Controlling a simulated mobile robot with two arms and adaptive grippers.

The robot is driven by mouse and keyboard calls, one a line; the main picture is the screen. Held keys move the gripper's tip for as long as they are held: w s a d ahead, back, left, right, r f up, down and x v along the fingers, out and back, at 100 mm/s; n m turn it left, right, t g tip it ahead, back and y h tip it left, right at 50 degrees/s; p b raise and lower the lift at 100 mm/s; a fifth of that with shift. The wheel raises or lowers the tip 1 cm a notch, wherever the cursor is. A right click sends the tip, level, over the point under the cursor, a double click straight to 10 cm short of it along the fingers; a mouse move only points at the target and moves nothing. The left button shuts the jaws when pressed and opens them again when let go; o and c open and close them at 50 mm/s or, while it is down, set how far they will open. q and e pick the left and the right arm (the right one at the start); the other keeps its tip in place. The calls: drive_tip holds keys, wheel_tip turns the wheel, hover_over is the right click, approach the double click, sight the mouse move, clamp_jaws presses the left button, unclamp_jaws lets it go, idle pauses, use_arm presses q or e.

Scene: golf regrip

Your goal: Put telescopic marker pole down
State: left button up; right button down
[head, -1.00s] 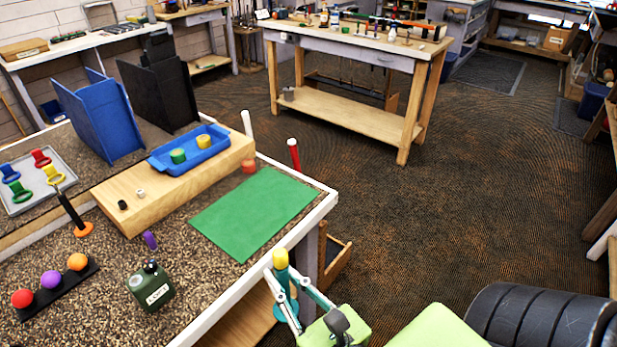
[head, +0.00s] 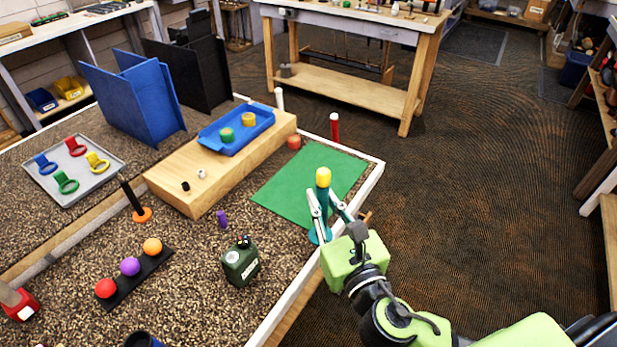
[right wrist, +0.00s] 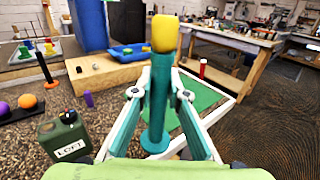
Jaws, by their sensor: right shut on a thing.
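The telescopic marker pole (head: 322,215) is teal with a yellow top and a round teal foot. It stands nearly upright in my right gripper (head: 323,198), whose two fingers are shut on its upper part. In the right wrist view the pole (right wrist: 158,110) rises between the fingers (right wrist: 160,93). I cannot tell whether the foot touches the surface. My left gripper is not in view.
A green canister (head: 241,265) and a purple piece (head: 222,218) stand left of the pole. A black rack (head: 130,275) holds coloured balls. A wooden block (head: 200,187) carries a blue tray (head: 206,142). A red post (head: 334,127) stands behind the mat. Most of the mat is clear.

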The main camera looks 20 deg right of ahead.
drive_tip(key=w+a+r+p, duration=0.1)
drive_tip(key=w+r, duration=0.4)
drive_tip(key=w, duration=0.2)
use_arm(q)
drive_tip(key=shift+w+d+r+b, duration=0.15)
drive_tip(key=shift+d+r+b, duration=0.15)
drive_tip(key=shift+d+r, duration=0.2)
use_arm(e)
drive_tip(key=w+d+f, duration=0.2)
drive_tip(key=w+f, duration=1)
drive_tip(key=w, duration=0.1)
drive_tip(key=shift+w+d+f+y, duration=0.2)
drive_tip(key=shift+d+f+y, duration=0.1)
drive_tip(key=shift+d, duration=0.05)
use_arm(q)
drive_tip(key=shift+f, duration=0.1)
